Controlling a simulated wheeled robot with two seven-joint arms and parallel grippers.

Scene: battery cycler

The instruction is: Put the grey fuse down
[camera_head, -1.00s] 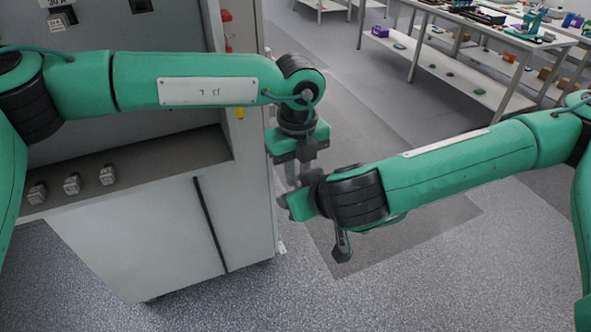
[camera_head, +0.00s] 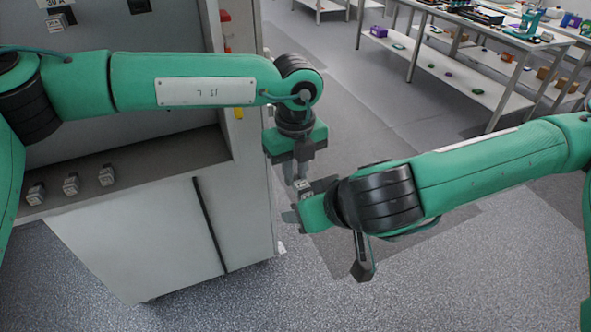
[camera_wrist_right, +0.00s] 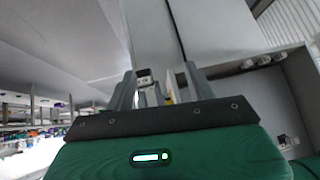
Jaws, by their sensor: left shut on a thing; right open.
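The grey fuse (camera_head: 304,187) is a small block with a pale label. It sits at the tips of my left gripper (camera_head: 301,176), which points down beside the cabinet's right side and is shut on it, holding it above the floor. My right gripper (camera_head: 296,214) is just below and beside the fuse, its fingers partly hidden by its own wrist. In the right wrist view my right gripper (camera_wrist_right: 160,88) has its fingers spread apart. A small light block (camera_wrist_right: 145,77) shows between them, probably the fuse. I cannot tell whether those fingers touch it.
A grey cabinet (camera_head: 140,245) stands at the left. Three similar grey blocks (camera_head: 71,183) stand in a row on its ledge (camera_head: 150,160). A workbench (camera_head: 480,85) with a loaded lower shelf is at the back right. The floor (camera_head: 440,285) in front is clear.

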